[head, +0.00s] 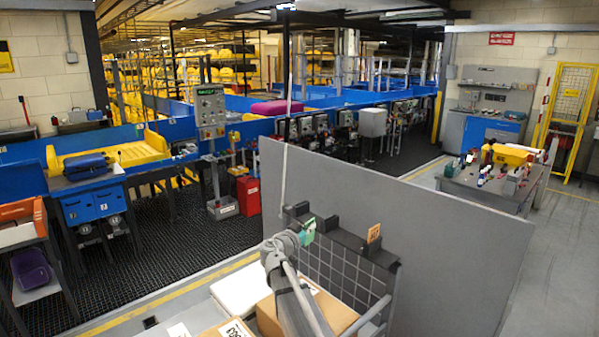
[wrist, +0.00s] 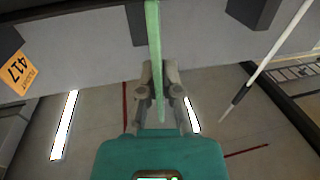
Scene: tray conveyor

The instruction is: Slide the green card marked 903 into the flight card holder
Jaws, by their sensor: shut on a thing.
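The green card (head: 308,229) is held in my gripper (head: 297,238) above the cart. In the wrist view the card (wrist: 153,45) stands edge-on between the two fingers (wrist: 159,100), so its number cannot be read. The gripper is shut on it. A dark rail with several upright blocks (head: 332,225), which looks like the flight card holder, runs along the cart's top. The card is at the rail's left part, close to the blocks; whether it touches or sits in a slot cannot be told. An orange card (head: 374,232) marked 417 (wrist: 17,62) stands on the rail farther right.
A tall grey panel (head: 430,230) stands right behind the rail. A wire grid (head: 345,272) hangs below it. Cardboard boxes (head: 335,310) and a white item (head: 240,290) lie below the arm. A pale thin pole (wrist: 265,60) shows right of the card in the wrist view.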

